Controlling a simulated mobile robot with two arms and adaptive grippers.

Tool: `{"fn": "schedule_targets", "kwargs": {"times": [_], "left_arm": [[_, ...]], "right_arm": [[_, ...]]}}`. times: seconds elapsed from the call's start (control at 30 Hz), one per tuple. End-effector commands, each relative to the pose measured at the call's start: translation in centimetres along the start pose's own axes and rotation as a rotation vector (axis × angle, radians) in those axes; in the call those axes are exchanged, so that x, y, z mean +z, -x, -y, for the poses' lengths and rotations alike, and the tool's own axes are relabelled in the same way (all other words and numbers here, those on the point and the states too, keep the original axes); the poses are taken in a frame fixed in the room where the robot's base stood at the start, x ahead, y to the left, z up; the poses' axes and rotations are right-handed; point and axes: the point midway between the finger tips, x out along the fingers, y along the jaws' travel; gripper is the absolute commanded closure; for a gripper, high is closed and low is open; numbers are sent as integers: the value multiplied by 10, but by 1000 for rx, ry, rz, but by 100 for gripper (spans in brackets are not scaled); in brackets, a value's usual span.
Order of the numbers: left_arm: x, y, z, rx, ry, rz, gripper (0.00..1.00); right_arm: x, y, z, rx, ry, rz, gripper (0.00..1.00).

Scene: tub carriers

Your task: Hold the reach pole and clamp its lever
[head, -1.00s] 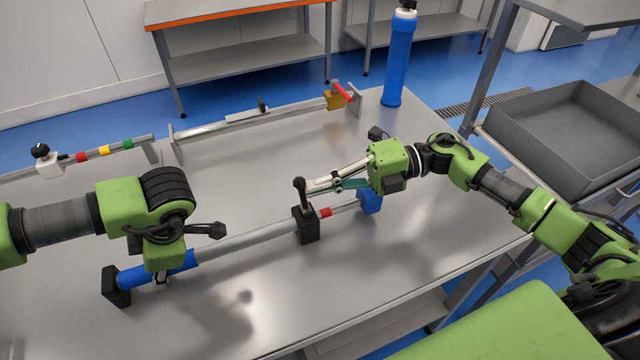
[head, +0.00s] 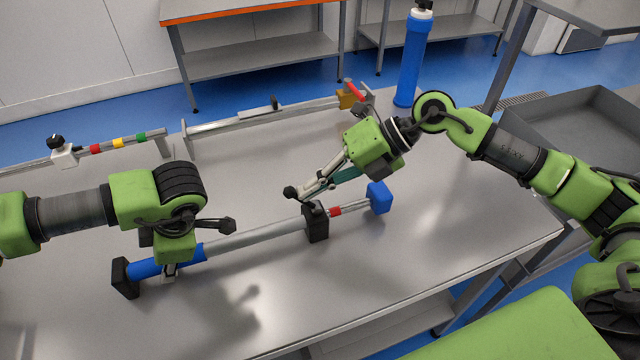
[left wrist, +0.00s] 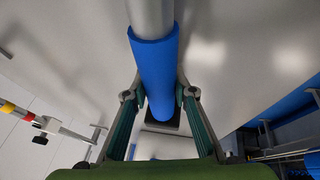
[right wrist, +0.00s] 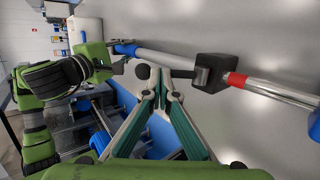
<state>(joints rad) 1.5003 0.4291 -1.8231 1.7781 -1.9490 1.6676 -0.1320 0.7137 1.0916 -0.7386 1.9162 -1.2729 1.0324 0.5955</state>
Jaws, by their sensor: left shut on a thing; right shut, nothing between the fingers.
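The reach pole (head: 255,238) lies low along the table, with a blue grip (head: 190,253) at its left and a black clamp block (head: 316,222) near its right part. My left gripper (head: 168,272) is shut around the blue grip, which also shows between its fingers in the left wrist view (left wrist: 157,75). The clamp's black lever (right wrist: 183,73) points from the block toward the blue grip, leaning over the pole; its round knob (head: 290,192) is at the left end. My right gripper (head: 304,193) is shut and empty, its fingertips right by the knob; contact is unclear.
A blue end piece (head: 379,197) and a red band (head: 335,211) are on the pole's right part. Behind lie a grey rail with a red-handled clamp (head: 270,112) and a colour-banded bar (head: 118,145). A blue bottle (head: 410,60) stands at the back. The table front is clear.

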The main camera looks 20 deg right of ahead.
Motion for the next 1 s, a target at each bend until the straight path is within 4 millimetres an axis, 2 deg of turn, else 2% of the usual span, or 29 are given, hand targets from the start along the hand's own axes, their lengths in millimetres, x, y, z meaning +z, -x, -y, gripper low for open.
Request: {"fn": "schedule_targets", "kwargs": {"times": [0.1,0.4,1.0], "left_arm": [[1,1,-1,2,0,3,100],[1,1,-1,2,0,3,100],[1,1,-1,2,1,3,100]], "right_arm": [[-2,-8,-8,-106,32,-2,100],[-5,-27,-11,-373,78,0,100],[-10,-52,-7,-391,74,2,100]]}}
